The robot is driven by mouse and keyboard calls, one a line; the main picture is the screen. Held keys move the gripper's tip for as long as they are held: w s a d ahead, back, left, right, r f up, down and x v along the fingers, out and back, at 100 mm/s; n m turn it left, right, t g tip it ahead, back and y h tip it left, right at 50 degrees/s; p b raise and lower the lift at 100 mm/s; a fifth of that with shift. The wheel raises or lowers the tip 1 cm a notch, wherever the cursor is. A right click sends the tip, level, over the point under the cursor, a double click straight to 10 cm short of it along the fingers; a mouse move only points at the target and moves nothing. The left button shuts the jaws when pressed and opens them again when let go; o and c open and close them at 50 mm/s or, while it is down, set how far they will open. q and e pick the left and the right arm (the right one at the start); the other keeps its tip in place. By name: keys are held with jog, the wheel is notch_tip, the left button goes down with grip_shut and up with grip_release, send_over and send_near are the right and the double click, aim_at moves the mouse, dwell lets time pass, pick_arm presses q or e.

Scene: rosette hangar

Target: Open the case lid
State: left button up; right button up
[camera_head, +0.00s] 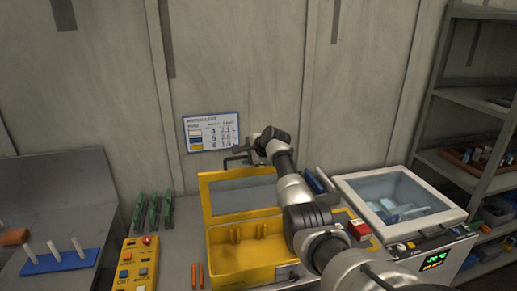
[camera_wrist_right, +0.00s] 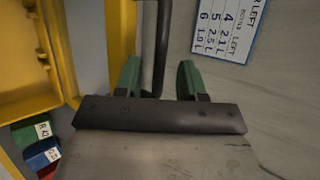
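The yellow case (camera_head: 262,262) stands on the bench with its lid (camera_head: 240,193) raised, leaning up toward the wall. The lid has a yellow frame around a greyish window. My right arm reaches over the case, and my right gripper (camera_head: 243,150) is at the top edge of the lid. In the right wrist view, its green-tipped fingers (camera_wrist_right: 160,80) are apart. A dark bar (camera_wrist_right: 161,40), seemingly the lid's handle, lies between them with gaps on both sides. The yellow lid frame (camera_wrist_right: 105,45) also shows there. My left gripper is out of view.
A white box with a clear lid (camera_head: 400,197) stands right of the case. A yellow control box (camera_head: 138,265) and green racks (camera_head: 153,212) are on the left. A paper chart (camera_head: 211,132) hangs on the wall behind. Metal shelves (camera_head: 470,120) stand far right.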

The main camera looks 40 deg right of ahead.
jog(key=b+v, duration=0.2)
jog(key=v, duration=0.5)
jog(key=shift+s+a+r, duration=0.1)
dwell(0.5)
